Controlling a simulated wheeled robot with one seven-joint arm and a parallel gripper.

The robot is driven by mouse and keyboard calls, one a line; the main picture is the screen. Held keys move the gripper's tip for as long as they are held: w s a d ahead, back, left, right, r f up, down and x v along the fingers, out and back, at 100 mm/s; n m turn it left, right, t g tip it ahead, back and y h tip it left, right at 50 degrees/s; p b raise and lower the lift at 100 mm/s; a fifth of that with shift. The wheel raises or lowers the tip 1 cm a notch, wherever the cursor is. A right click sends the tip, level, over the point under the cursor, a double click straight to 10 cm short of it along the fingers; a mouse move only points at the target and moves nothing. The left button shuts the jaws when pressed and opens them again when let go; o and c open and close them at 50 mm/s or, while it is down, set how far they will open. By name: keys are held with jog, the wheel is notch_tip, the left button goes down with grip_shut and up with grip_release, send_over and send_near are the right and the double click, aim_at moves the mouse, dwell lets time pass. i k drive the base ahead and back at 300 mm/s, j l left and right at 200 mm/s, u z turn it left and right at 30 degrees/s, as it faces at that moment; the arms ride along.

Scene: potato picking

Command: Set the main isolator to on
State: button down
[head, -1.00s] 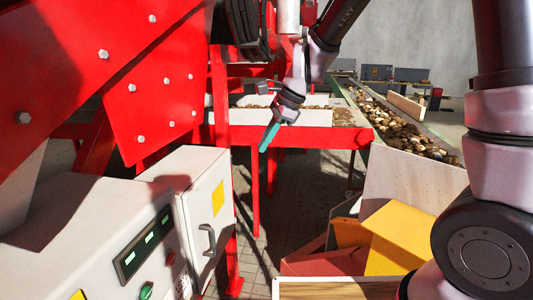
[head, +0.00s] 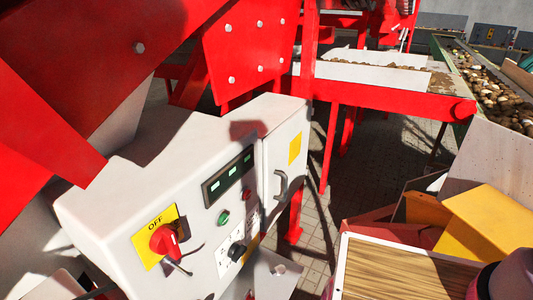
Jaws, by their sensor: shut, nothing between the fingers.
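The main isolator is a red rotary handle (head: 164,241) on a yellow plate (head: 146,249) at the left of the pale grey control cabinet's sloped front (head: 108,217). The word OFF is readable at the top of the plate. Which mark the handle points at is hard to tell. A small grey piece hangs just below the handle; what it is I cannot tell. My gripper is not in this view.
Right of the isolator are a display panel (head: 229,177), a green button (head: 223,218), a red button (head: 246,194) and a black knob (head: 237,250). The cabinet door handle (head: 281,186) sticks out. Red machine frames stand behind. A wooden-topped box (head: 395,270) and a yellow chute (head: 490,225) lie right.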

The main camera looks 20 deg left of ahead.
aim_at(164, 241)
jog(key=k+l+u, duration=0.2)
jog(key=l, duration=0.3)
jog(key=k+u, duration=0.1)
jog(key=u, duration=1.9)
jog(key=k+z, duration=0.35)
jog(key=k+l+z, duration=0.1)
jog(key=k+z, duration=0.2)
jog(key=k, duration=0.25)
jog(key=i+j, duration=0.2)
jog(key=i, duration=0.1)
